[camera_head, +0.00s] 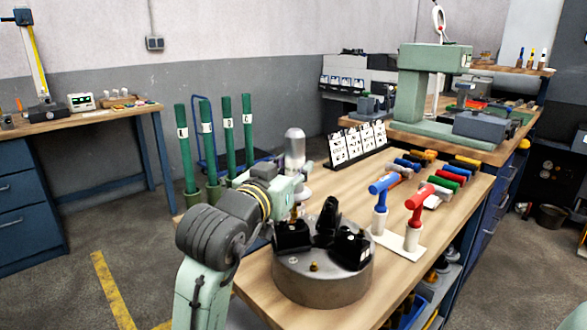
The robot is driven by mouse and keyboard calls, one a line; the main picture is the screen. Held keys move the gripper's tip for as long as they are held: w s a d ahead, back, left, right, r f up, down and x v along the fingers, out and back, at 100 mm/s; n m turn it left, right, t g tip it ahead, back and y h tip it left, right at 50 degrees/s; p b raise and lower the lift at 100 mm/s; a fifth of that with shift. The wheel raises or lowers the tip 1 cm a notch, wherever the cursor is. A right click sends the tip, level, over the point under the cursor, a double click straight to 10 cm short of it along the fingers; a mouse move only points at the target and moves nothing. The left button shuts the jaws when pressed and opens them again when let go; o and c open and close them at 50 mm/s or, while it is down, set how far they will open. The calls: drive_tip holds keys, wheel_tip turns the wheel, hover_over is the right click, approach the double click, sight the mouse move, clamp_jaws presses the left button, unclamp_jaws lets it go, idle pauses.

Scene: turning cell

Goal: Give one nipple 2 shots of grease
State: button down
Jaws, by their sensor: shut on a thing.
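My arm reaches from the lower left, with its wrist and my gripper (296,200) just above the far left side of a round grey chuck (322,286). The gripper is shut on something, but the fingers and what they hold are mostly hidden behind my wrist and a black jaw. An upright, dome-topped silver body (295,147) rises just behind my wrist; I cannot tell whether it is held. The chuck lies flat with black jaws (352,248) on top. A small brass nipple (314,266) shows on its near side. Any contact at the gripper's tip is hidden.
A blue T-shaped tool (381,186) and a red one (417,199) stand upright on a white plate (407,245) right of the chuck. Several coloured cylinders lie behind them. Label cards (357,146) stand further back. Tall green tubes (206,140) stand left of the table.

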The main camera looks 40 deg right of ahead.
sight(291, 140)
drive_tip(key=shift+f+b, duration=0.55)
drive_tip(key=shift+f, duration=0.3)
idle(0.3)
drive_tip(key=shift+r, duration=0.2)
idle(0.3)
drive_tip(key=shift+r+p, duration=0.7)
drive_tip(key=shift+p, duration=0.15)
drive_tip(key=shift+r+p, duration=2.8)
drive_tip(key=shift+r, duration=0.3)
drive_tip(key=shift+f, duration=0.1)
